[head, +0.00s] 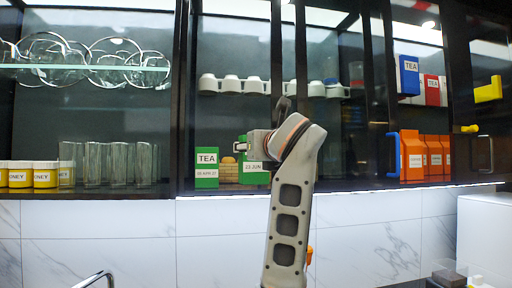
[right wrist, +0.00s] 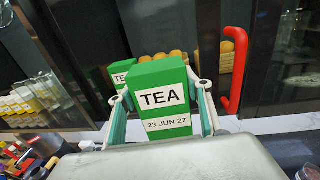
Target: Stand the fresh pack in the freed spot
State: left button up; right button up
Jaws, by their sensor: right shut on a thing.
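A green TEA pack (right wrist: 162,100), dated 23 JUN 27, is held upright between the two fingers of my right gripper (right wrist: 163,112). In the head view this pack (head: 252,172) is at the lower middle shelf, partly covered by my gripper and wrist. Whether its base touches the shelf cannot be told. A second green TEA pack (head: 206,167) with an earlier-looking, small date label stands on the same shelf to the left. It also shows behind the held pack in the right wrist view (right wrist: 119,74). My left gripper is not in view.
A tan basket-like thing (head: 229,172) with rounded tops sits between the green packs. Glasses (head: 118,164) and honey jars (head: 45,174) stand further left. Orange packs (head: 411,155) stand to the right, near a blue handle (head: 393,153). A red handle (right wrist: 235,70) rises right of my gripper.

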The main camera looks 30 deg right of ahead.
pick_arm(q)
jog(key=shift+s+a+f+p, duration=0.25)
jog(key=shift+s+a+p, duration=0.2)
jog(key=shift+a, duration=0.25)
pick_arm(e)
jog(key=w+d+f, duration=0.1)
jog(key=w+d, duration=0.3)
jog(key=w, duration=1)
jog(key=shift+w+f, duration=0.15)
jog(key=shift+w, duration=0.05)
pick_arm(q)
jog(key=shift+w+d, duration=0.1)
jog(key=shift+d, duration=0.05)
pick_arm(e)
jog(key=shift+a, duration=0.1)
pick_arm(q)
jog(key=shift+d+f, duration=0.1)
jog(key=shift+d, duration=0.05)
pick_arm(e)
jog(key=shift+f, duration=0.25)
pick_arm(q)
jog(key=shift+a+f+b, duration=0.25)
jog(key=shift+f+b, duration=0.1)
jog(key=shift+b, duration=0.15)
pick_arm(e)
jog(key=shift+f, duration=0.35)
jog(key=o, duration=1.8)
jog(key=shift+w, duration=0.1)
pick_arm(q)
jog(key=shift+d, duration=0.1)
